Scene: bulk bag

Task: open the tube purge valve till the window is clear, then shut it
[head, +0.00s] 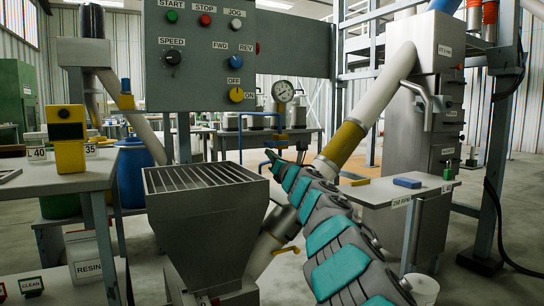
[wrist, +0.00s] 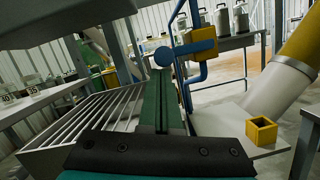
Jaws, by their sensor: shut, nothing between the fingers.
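My gripper (head: 274,160) is at the end of my teal and grey arm, beyond the hopper's right side. Its green fingers are shut and empty in the wrist view (wrist: 165,85). A pale tube (head: 385,85) with a yellow band (head: 342,143) slopes down behind my arm. A yellow lever (head: 286,250) sits on the tube's lower part, near the hopper's right side. A blue pipe with a yellow fitting (wrist: 195,46) stands beyond my fingertips; contact cannot be told. I cannot tell which part is the purge valve.
The grated hopper (head: 205,178) stands left of my gripper. A control panel (head: 200,60) hangs above it. A bench with a yellow and black device (head: 67,140) is at the left.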

